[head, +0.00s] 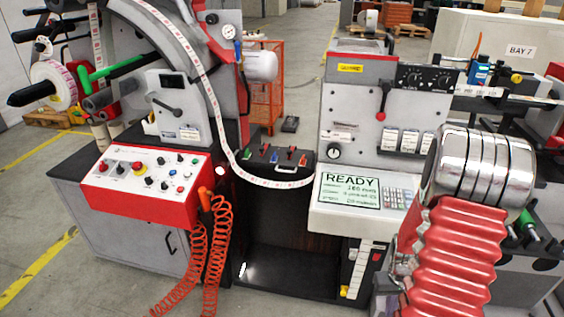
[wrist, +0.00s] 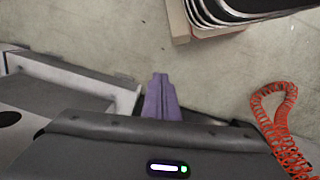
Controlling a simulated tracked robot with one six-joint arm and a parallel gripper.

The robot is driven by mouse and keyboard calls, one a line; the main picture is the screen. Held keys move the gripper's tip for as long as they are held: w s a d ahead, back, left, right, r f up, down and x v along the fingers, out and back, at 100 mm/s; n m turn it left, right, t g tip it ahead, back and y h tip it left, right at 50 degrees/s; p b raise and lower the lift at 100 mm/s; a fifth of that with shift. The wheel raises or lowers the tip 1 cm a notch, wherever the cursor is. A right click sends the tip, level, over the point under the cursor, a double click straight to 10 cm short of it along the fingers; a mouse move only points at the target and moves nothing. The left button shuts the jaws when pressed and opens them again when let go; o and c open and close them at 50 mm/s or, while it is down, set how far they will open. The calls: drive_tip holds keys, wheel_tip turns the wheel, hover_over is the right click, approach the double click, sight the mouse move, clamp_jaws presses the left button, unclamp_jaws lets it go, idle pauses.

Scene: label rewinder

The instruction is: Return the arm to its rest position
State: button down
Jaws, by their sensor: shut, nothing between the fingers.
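My gripper (wrist: 160,84) shows in the wrist view as a narrow purple pair of fingers, shut together with nothing between them. It points out past a dark housing with a lit white bar and a green light. Concrete floor lies behind the fingertips, and they appear to touch nothing. In the head view my arm shows at the right as red ribbed bellows and chrome rings in front of the machine. I cannot make out the fingers there.
A label rewinder (head: 180,105) fills the left, with a red-edged control panel (head: 146,180). An orange coiled hose (head: 212,250) hangs below it and shows at the wrist view's right (wrist: 275,120). A READY display (head: 350,190) sits beside my arm. Floor at far left is clear.

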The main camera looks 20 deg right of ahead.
drive_tip(key=s+a+r+n+t, duration=0.1)
drive_tip(key=a+r+n+t, duration=0.1)
drive_tip(key=a+r, duration=1.3)
drive_tip(key=a+r+n+t, duration=0.2)
drive_tip(key=a+r+t, duration=0.2)
drive_tip(key=a+r, duration=1.1)
wheel_tip(320, 180, up, 5)
drive_tip(key=shift+s+a+r+t, duration=0.15)
drive_tip(key=shift+s+t, duration=0.15)
drive_tip(key=shift+s, duration=0.05)
idle(0.3)
